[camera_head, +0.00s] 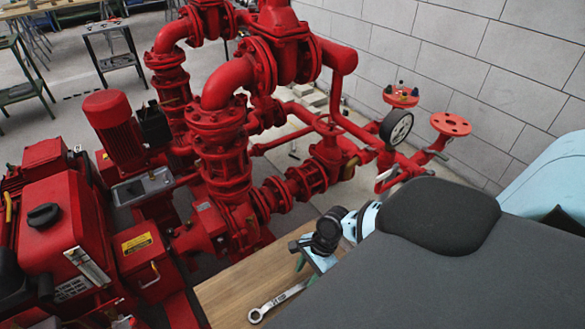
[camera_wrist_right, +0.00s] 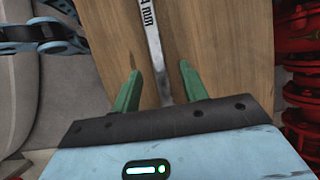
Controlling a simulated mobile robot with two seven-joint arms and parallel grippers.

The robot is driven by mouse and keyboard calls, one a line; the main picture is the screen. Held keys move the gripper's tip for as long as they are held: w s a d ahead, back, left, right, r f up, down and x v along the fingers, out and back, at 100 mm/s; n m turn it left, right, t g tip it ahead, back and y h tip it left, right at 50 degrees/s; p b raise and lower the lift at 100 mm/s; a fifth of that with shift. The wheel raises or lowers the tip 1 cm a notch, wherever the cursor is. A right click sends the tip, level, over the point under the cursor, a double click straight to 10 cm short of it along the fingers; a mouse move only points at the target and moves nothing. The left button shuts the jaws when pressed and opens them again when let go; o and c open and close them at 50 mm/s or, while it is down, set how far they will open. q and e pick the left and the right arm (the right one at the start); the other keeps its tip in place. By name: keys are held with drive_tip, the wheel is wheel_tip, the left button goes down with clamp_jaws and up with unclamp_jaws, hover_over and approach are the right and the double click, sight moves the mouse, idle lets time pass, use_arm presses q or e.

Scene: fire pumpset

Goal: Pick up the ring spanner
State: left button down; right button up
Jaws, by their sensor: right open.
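The ring spanner (camera_head: 275,301) is a silver metal tool lying on a wooden board (camera_head: 232,287) in the head view, its ring end toward the lower left. In the right wrist view the spanner's shank (camera_wrist_right: 155,45), with dark lettering, runs down between the two green fingers. My right gripper (camera_head: 304,271) is open, at the end of the spanner away from the ring. In the right wrist view the fingers of the right gripper (camera_wrist_right: 160,68) stand apart on either side of the shank, with gaps showing. My left gripper is not clearly seen.
The red pumpset (camera_head: 220,160) stands close behind and left of the board. A pressure gauge (camera_head: 396,128) and red pipes are near the right arm, before a grey block wall (camera_head: 440,60). Work tables (camera_head: 112,50) stand far left. The board around the spanner looks clear.

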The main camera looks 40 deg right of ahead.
drive_tip(key=x, duration=0.4)
drive_tip(key=shift+s+a+f+b, duration=0.1)
drive_tip(key=shift+a+f+b, duration=0.1)
drive_tip(key=shift+a+b, duration=0.1)
clamp_jaws()
